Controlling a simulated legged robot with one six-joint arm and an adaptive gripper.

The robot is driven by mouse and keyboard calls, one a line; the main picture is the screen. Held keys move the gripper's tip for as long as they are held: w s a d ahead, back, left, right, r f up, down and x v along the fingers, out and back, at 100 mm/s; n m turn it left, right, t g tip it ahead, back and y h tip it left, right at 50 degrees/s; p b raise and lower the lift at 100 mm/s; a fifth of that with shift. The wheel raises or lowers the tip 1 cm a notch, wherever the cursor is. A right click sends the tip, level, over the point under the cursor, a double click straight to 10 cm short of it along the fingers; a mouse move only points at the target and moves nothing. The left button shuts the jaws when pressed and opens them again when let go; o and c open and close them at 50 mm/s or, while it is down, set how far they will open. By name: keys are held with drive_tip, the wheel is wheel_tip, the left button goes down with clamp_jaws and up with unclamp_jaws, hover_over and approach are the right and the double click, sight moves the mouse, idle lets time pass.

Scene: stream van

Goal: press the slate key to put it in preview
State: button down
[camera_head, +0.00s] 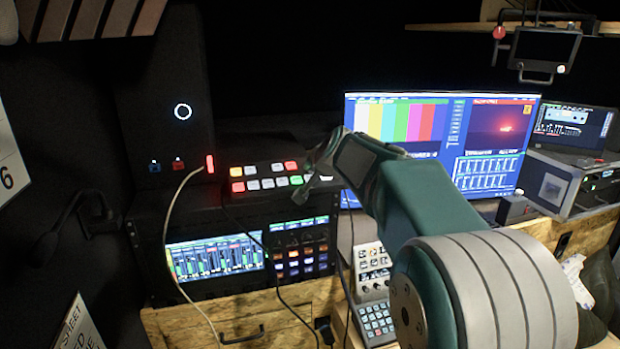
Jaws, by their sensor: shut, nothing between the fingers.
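A dark switcher panel (268,180) with two rows of lit keys sits on top of the black rack at the centre. Its upper row has a yellow key, several white keys and a red key (290,165). Its lower row starts with a red key (238,187) and has a green key (296,180) near its right end. No key label is legible, so I cannot tell which is the slate key. My gripper (318,172) is shut and empty at the panel's right end, covering part of it. I cannot tell whether it touches a key. The monitor (376,120) shows colour bars at left and a red sunset at right.
A pale cable (170,235) hangs in front of the rack (155,245), left of the panel. A black tower (165,90) stands behind it. A small keypad console (372,268) is below my arm. Boxed equipment (555,185) stands at the right.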

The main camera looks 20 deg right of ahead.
drive_tip(key=shift+f, duration=0.35)
drive_tip(key=shift+w+f, duration=0.15)
drive_tip(key=shift+f, duration=0.25)
idle(0.9)
drive_tip(key=shift+r, duration=0.1)
drive_tip(key=shift+s+r, duration=0.2)
drive_tip(key=shift+r, duration=0.55)
drive_tip(key=shift+s+r, duration=0.2)
drive_tip(key=shift+r, duration=0.6)
drive_tip(key=shift+s+r, duration=0.2)
drive_tip(key=shift+r, duration=0.6)
drive_tip(key=shift+s+r, duration=0.2)
drive_tip(key=shift+r, duration=0.6)
